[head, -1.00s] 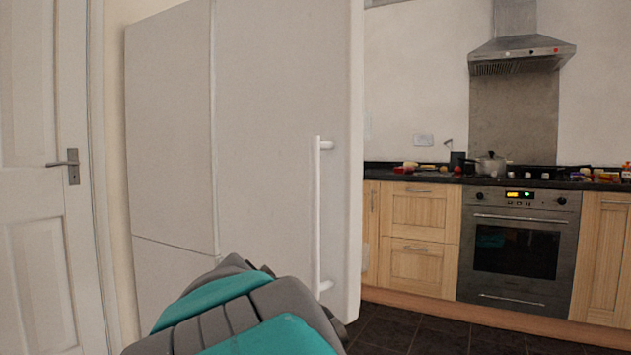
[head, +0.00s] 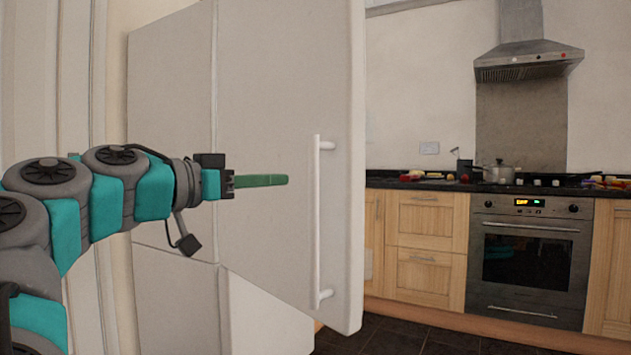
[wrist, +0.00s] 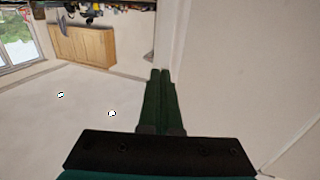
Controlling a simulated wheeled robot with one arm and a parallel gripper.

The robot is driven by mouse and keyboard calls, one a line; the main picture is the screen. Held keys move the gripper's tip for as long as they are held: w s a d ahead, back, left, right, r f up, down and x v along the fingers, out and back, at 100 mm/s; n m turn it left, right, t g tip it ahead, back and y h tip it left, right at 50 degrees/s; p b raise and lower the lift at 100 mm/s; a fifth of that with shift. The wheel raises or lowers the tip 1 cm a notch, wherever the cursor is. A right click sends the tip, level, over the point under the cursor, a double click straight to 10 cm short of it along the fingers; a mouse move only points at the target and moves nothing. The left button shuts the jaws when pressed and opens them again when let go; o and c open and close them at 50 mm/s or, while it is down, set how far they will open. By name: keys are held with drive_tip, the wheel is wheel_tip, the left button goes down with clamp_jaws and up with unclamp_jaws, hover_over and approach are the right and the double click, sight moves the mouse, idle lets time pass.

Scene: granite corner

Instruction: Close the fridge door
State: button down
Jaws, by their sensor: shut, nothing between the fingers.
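The tall off-white fridge (head: 170,85) fills the left middle of the head view. Its upper door (head: 265,100) stands ajar, its free right edge swung out toward me. A white vertical handle (head: 317,225) is near that edge. A lower white panel (head: 255,315) shows beneath the door's slanted bottom edge. My gripper (head: 287,180) reaches in from the left, its green fingers shut and empty, in front of the door face and left of the handle. Whether they touch the door cannot be told. In the wrist view the shut fingers (wrist: 160,74) point up the picture, beside a large pale surface on the right.
Wooden cabinets (head: 425,245), an oven (head: 530,255) and a dark worktop with a pot (head: 497,172) stand to the right. A hood (head: 528,62) hangs above. Dark tiled floor (head: 390,335) lies clear before the cabinets. The wrist view also shows wooden cabinets (wrist: 80,45) and a window.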

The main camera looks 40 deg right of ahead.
sight(345, 177)
drive_tip(key=d, duration=1.4)
drive_tip(key=shift+w, duration=0.4)
